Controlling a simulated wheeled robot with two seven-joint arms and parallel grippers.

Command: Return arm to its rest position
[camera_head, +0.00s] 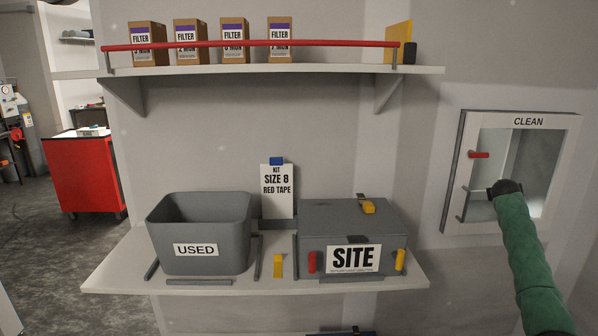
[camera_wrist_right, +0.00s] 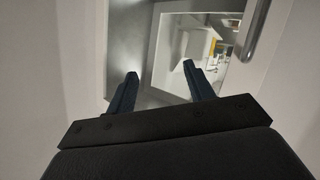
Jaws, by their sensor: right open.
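My right arm (camera_head: 528,255), in a green sleeve, reaches from the lower right to the opening of the wall hatch marked CLEAN (camera_head: 583,165). Its dark wrist end (camera_head: 505,188) overlaps the opening in the head view, and the fingers are hidden there. In the right wrist view my right gripper (camera_wrist_right: 157,72) has its two dark fingers apart with nothing between them. Pale hatch walls and a bright opening (camera_wrist_right: 200,50) lie beyond the fingers. My left gripper is in no view.
The bench (camera_head: 110,270) carries a grey USED bin (camera_head: 165,235) and a grey SITE box (camera_head: 325,215). Above, a shelf (camera_head: 220,72) with a red rail holds several filter boxes. Open space lies between bench and hatch.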

